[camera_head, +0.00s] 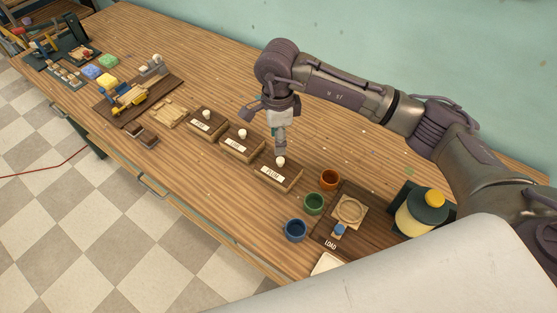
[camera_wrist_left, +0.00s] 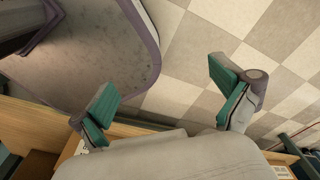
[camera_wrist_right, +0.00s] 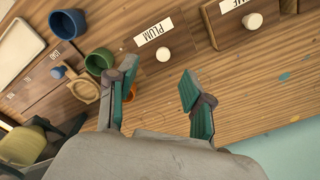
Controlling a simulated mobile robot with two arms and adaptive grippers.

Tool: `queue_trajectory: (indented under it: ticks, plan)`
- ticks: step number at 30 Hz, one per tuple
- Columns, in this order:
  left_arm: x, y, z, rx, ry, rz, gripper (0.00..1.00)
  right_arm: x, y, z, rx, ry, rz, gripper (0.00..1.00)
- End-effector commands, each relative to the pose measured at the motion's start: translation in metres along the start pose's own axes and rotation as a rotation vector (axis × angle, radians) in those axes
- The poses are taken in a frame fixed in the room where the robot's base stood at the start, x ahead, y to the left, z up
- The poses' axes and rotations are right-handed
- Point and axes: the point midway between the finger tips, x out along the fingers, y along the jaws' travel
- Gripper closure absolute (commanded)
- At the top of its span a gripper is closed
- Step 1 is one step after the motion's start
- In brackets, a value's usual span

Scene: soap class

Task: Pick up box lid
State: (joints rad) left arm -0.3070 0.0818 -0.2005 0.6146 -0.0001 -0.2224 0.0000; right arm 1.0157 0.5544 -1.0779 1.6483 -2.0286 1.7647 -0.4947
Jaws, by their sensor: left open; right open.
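Three wooden boxes with white-knobbed lids stand in a row on the bench. The PLUM box lid (camera_head: 275,174) is nearest, the middle lid (camera_head: 238,146) is beside it, and the third lid (camera_head: 204,125) is farther left. My right gripper (camera_head: 264,132) is open and empty, above the bench by the PLUM box. In the right wrist view, the PLUM lid's white knob (camera_wrist_right: 164,54) shows just beyond the open fingertips (camera_wrist_right: 158,75), apart from them. My left gripper (camera_wrist_left: 163,85) is open and empty over the floor side, outside the head view.
Orange (camera_head: 329,179), green (camera_head: 313,204) and blue (camera_head: 295,230) cups stand right of the PLUM box. Soap blocks and tools lie at the far left.

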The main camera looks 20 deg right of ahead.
Motion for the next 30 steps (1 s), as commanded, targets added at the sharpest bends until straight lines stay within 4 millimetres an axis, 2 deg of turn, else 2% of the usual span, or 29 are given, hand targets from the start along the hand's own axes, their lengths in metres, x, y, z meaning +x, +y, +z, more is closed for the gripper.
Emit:
queue_trajectory:
  ticks: [3,6,11,16,22,30]
  plan:
    - [-0.009,0.000,0.013,0.001,-0.020,0.000,0.00,0.022,0.001,0.000,0.000,0.001,0.003,0.49]
    - [-0.012,0.000,0.013,0.001,-0.019,0.000,0.00,0.036,0.000,0.000,0.001,0.000,0.002,0.49]
    - [-0.013,-0.003,-0.007,0.001,0.009,-0.003,0.00,0.046,0.000,0.000,0.000,0.000,0.000,0.49]
    - [-0.030,-0.004,-0.027,0.000,0.039,-0.004,0.00,0.065,-0.002,-0.001,0.001,0.001,0.005,0.49]
    - [-0.037,0.000,-0.019,-0.002,0.027,0.001,0.00,0.092,-0.004,-0.001,0.001,-0.001,0.001,0.49]
    - [-0.036,0.002,-0.008,-0.002,0.009,0.003,0.00,0.098,-0.005,-0.002,0.000,0.000,-0.001,0.49]
